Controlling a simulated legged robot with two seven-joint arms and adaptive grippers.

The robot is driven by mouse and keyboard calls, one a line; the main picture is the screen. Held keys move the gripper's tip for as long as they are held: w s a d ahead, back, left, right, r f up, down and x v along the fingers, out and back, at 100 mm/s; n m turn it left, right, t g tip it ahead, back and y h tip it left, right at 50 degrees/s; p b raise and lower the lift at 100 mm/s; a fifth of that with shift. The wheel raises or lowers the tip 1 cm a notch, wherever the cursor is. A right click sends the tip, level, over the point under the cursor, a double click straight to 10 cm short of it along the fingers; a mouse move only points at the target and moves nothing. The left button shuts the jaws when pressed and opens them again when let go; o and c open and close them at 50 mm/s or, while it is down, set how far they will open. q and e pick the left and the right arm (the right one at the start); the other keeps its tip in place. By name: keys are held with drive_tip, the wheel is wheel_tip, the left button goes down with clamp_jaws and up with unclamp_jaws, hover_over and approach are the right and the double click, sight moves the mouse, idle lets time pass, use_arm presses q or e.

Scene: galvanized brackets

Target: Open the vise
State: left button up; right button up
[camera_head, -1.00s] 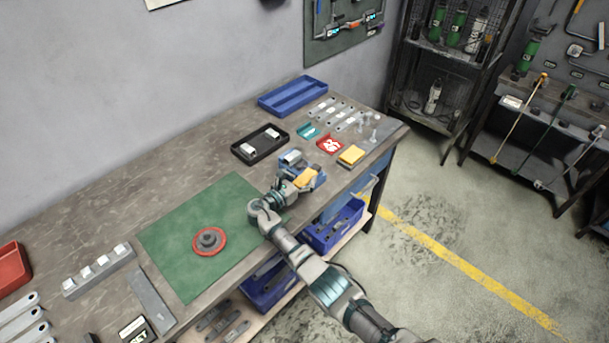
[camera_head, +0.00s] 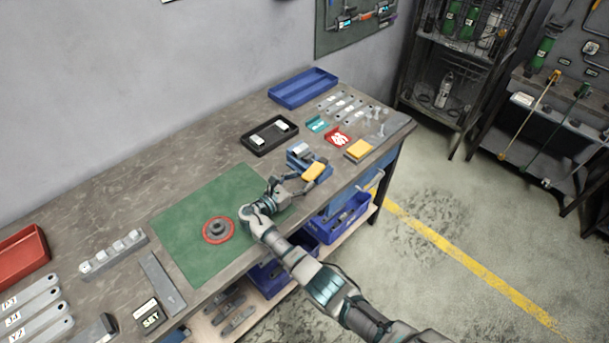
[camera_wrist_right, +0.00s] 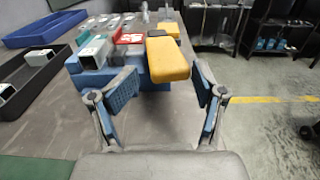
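The vise (camera_head: 296,163) is a small blue block near the bench's front edge, with a yellow handle (camera_head: 314,171) on its right side. In the right wrist view the yellow handle (camera_wrist_right: 167,60) is a thick block, ahead of and between the fingers. A grey square tube piece (camera_wrist_right: 95,52) sits at the blue vise body (camera_wrist_right: 100,78); it also shows in the head view (camera_head: 301,149). My right gripper (camera_head: 292,186) is open and empty, its fingers (camera_wrist_right: 164,95) spread just short of the handle. My left gripper is not in view.
A black tray (camera_head: 258,148) with light pieces lies behind the vise. A green mat (camera_head: 187,222) holds a red-ringed round part (camera_head: 218,230).

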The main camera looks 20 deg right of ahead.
drive_tip(key=shift+p+v, duration=0.3)
drive_tip(key=shift+v, duration=0.6)
drive_tip(key=shift+s+p+v, duration=0.25)
drive_tip(key=shift+p+v, duration=0.15)
drive_tip(key=shift+v, duration=0.85)
drive_tip(key=shift+s+p+v, duration=0.15)
drive_tip(key=shift+p+v, duration=0.1)
drive_tip(key=shift+v, duration=1.15)
drive_tip(key=shift+s+p+v, duration=0.15)
drive_tip(key=shift+p+v, duration=0.05)
drive_tip(key=shift+v, duration=2.4)
drive_tip(key=shift+s, duration=0.15)
drive_tip(key=shift+r, duration=0.1)
wheel_tip(320, 180, up, 10)
